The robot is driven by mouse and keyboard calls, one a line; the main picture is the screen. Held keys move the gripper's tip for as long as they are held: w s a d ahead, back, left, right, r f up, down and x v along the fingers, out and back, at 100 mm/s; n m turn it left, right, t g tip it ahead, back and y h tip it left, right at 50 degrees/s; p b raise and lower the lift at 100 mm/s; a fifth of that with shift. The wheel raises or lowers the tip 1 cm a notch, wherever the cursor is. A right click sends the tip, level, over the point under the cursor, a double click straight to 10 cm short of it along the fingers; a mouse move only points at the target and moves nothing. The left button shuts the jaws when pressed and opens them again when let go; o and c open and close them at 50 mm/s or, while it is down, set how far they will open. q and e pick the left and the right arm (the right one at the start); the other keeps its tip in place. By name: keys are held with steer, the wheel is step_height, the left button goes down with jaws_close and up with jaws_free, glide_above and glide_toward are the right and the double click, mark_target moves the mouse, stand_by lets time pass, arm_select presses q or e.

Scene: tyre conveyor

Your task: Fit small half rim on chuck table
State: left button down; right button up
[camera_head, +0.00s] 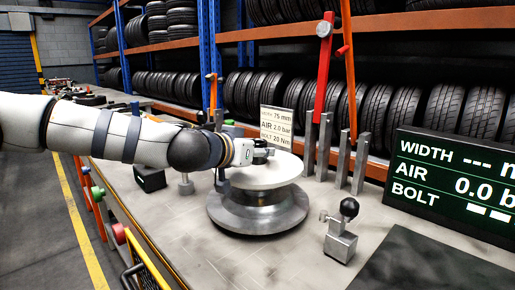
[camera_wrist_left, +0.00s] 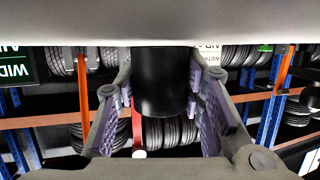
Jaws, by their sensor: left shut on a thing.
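A pale round disc (camera_head: 262,172), which looks like the small half rim, lies level on top of a wide grey metal round base (camera_head: 258,212), which looks like the chuck table. I cannot tell whether it is fully seated. My left gripper (camera_head: 262,153) is over the disc's upper side. In the left wrist view, which is upside down, its fingers (camera_wrist_left: 163,105) are shut on a black cylinder (camera_wrist_left: 163,80) standing against the pale disc surface (camera_wrist_left: 160,25). The far side of the disc is hidden. My right gripper is not in view.
A black-knobbed metal block (camera_head: 342,235) stands right of the base. A dark display (camera_head: 455,180) is at right, and a black mat (camera_head: 430,262) lies at front right.

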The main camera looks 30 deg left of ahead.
arm_select(q)
steer(key=shift+f, duration=0.65)
stand_by(0.3)
steer(key=c, duration=1)
jaws_free()
steer(key=shift+s+f, duration=0.1)
steer(key=shift+f, duration=0.1)
steer(key=v, duration=1.2)
steer(key=shift+r, duration=0.15)
